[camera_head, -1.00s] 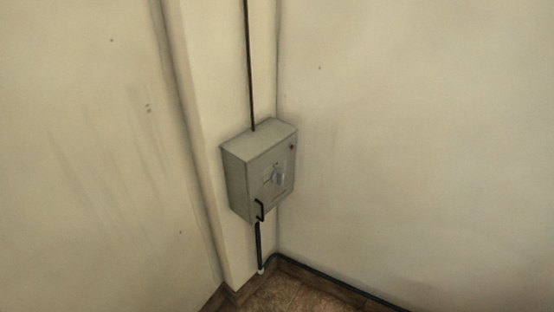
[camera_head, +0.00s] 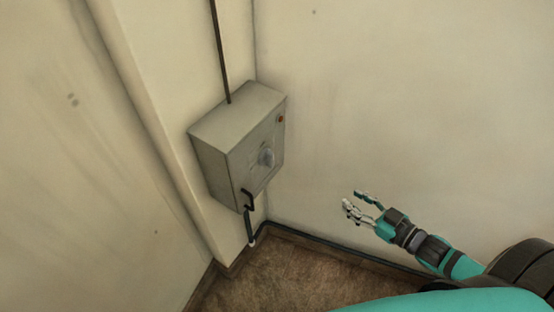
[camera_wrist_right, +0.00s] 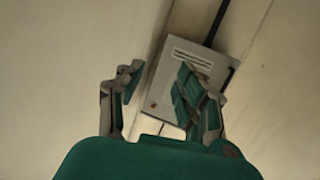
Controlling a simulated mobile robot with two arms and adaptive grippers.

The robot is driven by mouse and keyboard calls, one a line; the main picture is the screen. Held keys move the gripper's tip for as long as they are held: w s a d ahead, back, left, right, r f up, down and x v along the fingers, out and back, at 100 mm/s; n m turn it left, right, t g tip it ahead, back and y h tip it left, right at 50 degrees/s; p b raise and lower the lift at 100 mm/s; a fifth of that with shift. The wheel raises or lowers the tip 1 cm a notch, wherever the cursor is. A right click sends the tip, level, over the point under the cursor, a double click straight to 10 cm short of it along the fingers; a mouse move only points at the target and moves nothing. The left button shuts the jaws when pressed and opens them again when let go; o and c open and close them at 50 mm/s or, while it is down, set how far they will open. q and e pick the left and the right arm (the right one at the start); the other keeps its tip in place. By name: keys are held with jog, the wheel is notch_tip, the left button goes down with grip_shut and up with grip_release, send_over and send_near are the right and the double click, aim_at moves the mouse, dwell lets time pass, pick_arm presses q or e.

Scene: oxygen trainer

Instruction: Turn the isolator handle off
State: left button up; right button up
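A grey isolator box (camera_head: 238,145) is fixed to the wall near the corner, left of centre in the head view. My left gripper is not in view.
A red light (camera_head: 281,119) is at the box's upper right. The space before the box is clear.

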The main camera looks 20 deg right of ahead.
aim_at(273, 157)
jog(key=a+r+n+y, duration=0.2)
jog(key=a+r+y, duration=0.4)
jog(key=r, duration=0.4)
jog(key=shift+h, duration=0.7)
jog(key=x, duration=1.1)
jog(key=s+a+x, duration=0.1)
jog(key=x, duration=0.5)
jog(key=shift+w+a+f, duration=0.1)
jog(key=shift+a, duration=0.1)
grip_shut()
